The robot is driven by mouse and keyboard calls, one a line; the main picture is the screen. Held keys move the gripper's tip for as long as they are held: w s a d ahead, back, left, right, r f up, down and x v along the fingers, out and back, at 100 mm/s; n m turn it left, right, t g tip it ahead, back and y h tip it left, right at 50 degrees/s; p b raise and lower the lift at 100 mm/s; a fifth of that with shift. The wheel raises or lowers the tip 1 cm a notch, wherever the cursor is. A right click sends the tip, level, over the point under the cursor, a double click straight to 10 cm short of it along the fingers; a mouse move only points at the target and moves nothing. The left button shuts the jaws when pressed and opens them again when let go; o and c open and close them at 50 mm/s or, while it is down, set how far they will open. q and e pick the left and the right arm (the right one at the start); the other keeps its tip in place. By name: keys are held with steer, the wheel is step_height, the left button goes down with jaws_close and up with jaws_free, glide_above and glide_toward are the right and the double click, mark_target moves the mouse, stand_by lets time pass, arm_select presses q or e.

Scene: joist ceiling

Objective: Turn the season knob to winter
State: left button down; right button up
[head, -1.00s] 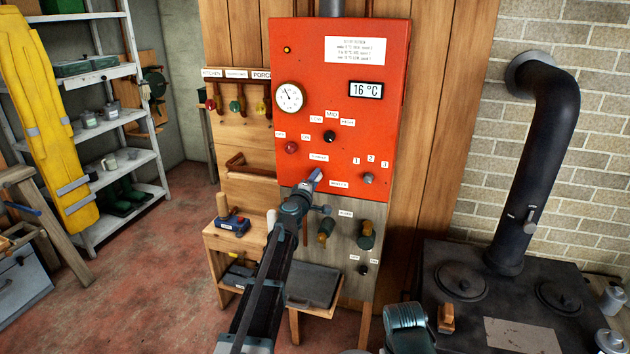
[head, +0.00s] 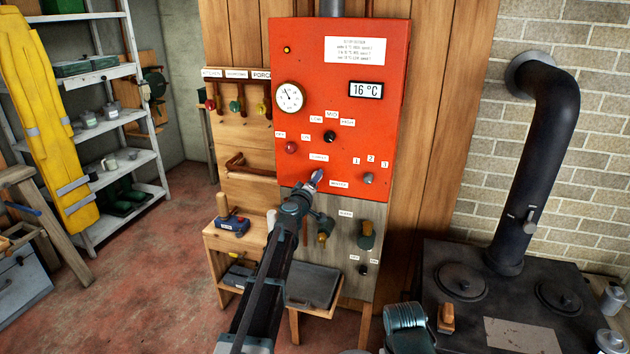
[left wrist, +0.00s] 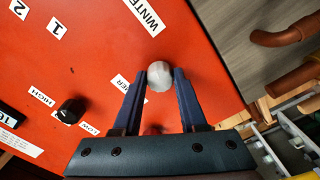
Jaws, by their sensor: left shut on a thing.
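The season knob (left wrist: 160,77) is a small round pale grey knob on the red panel. My left gripper (left wrist: 160,82) is shut on it, one blue finger on each side. In the head view my left gripper (head: 317,177) reaches the panel's lower part and mostly hides the knob. The WINTER label (head: 339,183) is right of and below the fingertips; it also shows in the left wrist view (left wrist: 145,14). The SUMMER label (head: 318,157) is just above the fingertips; a finger partly covers it in the wrist view. I cannot see where the knob points.
The red panel (head: 390,120) also carries a black knob (head: 330,137), a grey knob (head: 369,178), a red light (head: 291,147) and a gauge (head: 289,96). A stove (head: 520,270) stands right.

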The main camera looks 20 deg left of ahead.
arm_select(q)
steer(key=shift+s+d, duration=0.1)
steer(key=shift+c, duration=2.3)
jaws_free()
steer(key=s, duration=1.3)
steer(key=shift+s+a, duration=0.3)
steer(key=shift+s, duration=0.05)
steer(key=shift+d, duration=0.1)
